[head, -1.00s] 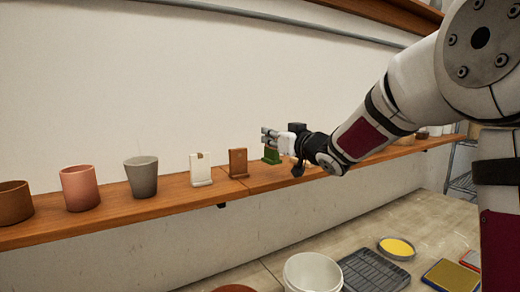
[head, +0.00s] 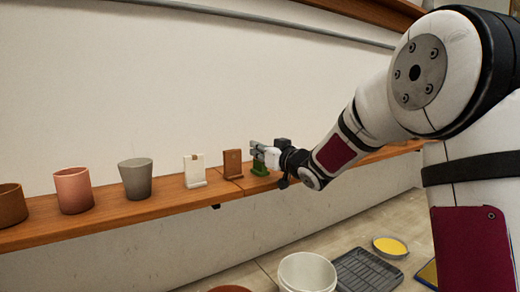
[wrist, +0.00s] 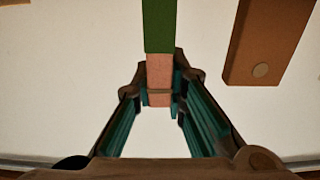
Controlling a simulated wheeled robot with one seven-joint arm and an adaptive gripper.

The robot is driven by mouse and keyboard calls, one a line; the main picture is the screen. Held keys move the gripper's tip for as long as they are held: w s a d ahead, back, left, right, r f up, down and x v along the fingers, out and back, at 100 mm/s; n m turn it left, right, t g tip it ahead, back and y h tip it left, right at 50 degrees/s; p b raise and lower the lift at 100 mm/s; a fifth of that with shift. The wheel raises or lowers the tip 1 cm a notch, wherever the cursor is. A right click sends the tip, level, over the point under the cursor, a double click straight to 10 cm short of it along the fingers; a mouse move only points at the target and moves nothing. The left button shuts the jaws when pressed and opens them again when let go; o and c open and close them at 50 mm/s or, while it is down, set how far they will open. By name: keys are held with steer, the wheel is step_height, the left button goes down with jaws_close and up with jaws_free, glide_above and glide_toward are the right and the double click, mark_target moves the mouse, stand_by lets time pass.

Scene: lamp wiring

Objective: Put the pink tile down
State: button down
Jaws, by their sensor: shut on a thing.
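My gripper (head: 256,153) is at the wall shelf, just above and against the low green piece (head: 260,170) in the head view. In the wrist view my gripper's teal-padded fingertips (wrist: 161,88) are closed on the pink tile (wrist: 159,70), a narrow pinkish block with a darker band across it. The green piece (wrist: 159,25) overlaps the tile's upper end in that view; I cannot tell whether they touch. The tile cannot be made out in the head view.
A brown upright piece (head: 232,164) stands left of my gripper and shows in the wrist view (wrist: 265,42). A white one (head: 195,171) and several pots, including a grey pot (head: 136,179), stand further left. A white bucket (head: 306,272) and dark tray (head: 366,272) are below.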

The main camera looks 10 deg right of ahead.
steer(key=c, duration=1.6)
jaws_free()
steer(key=shift+r, duration=0.15)
steer(key=s+d+m+g+h, duration=0.1)
steer(key=s+d+h, duration=0.2)
steer(key=s, duration=0.6)
steer(key=s+d+m+g+h, duration=0.1)
steer(key=s+d+m+h, duration=0.15)
steer(key=s, duration=0.75)
steer(key=s+a+f+g, duration=0.1)
steer(key=s+f+g, duration=0.2)
steer(key=s, duration=0.6)
steer(key=s+a+f+g, duration=0.2)
steer(key=s+f+g, duration=0.1)
steer(key=s, duration=0.6)
steer(key=s+a+f+g, duration=0.2)
steer(key=s+f+g, duration=0.1)
steer(key=s, duration=0.6)
steer(key=shift+s+a+f+g, duration=0.2)
steer(key=shift+a+f+g, duration=0.1)
steer(key=shift+f, duration=0.25)
